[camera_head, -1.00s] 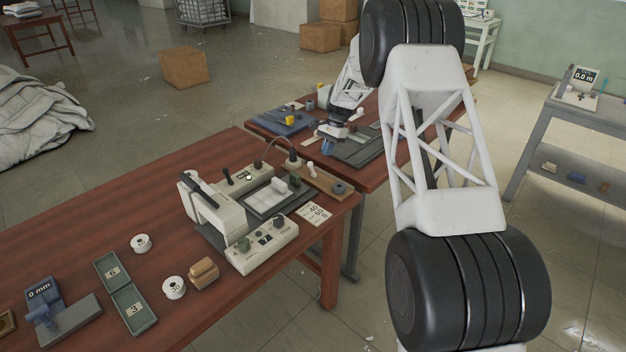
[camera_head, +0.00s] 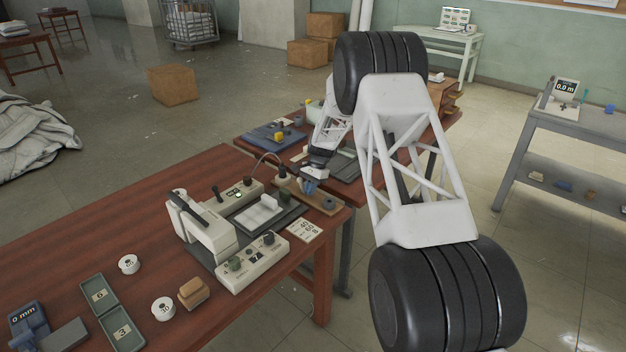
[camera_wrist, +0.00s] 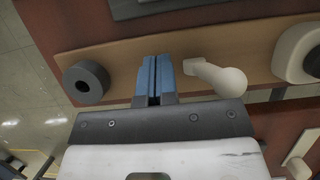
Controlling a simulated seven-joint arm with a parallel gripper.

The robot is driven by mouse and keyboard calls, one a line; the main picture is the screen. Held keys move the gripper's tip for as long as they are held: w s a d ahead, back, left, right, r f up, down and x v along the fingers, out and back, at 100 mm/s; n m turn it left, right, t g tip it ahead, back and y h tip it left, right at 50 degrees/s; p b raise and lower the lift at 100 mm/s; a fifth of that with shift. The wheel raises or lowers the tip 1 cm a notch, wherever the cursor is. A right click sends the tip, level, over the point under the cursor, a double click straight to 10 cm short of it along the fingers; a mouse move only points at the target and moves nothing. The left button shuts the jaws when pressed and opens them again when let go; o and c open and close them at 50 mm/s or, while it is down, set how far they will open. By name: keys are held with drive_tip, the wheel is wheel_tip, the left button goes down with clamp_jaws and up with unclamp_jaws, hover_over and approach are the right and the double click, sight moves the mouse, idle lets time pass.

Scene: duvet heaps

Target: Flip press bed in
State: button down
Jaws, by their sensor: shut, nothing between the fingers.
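A cream press (camera_head: 205,225) with a dark lever along its head stands on the red-brown table. A dark flat bed (camera_head: 284,215) with a white pad (camera_head: 258,214) on it lies out to the right of the press head, between two control blocks. My gripper (camera_head: 309,187) is beyond the bed, low by a wooden strip at the table's far edge. In the wrist view my gripper's blue fingers (camera_wrist: 153,78) are shut and empty over the wooden strip (camera_wrist: 125,45). A cream knobbed lever (camera_wrist: 216,76) is just right of the fingers. A dark ring (camera_wrist: 86,82) is to their left.
A control block (camera_head: 252,262) with knobs fronts the press. A printed card (camera_head: 304,230) lies to its right. A wooden block (camera_head: 193,293), white discs (camera_head: 129,264) and green trays (camera_head: 97,294) lie at the left. A second table behind holds a blue mat (camera_head: 272,136).

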sight(280, 215)
drive_tip(key=shift+s+a+f, duration=0.1)
drive_tip(key=shift+s+a, duration=1.35)
drive_tip(key=s+a, duration=1.1)
drive_tip(key=shift+s+f, duration=0.1)
drive_tip(key=shift+f, duration=0.1)
drive_tip(key=shift+d, duration=0.15)
drive_tip(key=shift+w+d, duration=0.4)
drive_tip(key=shift+w, duration=0.05)
drive_tip(key=shift+w+d+r, duration=0.15)
drive_tip(key=shift+w+d, duration=0.35)
drive_tip(key=shift+w, duration=0.05)
drive_tip(key=shift+w+d+r, duration=0.15)
drive_tip(key=shift+w+d, duration=0.35)
drive_tip(key=shift+w, duration=0.05)
drive_tip(key=v, duration=1)
drive_tip(key=shift+a, duration=0.15)
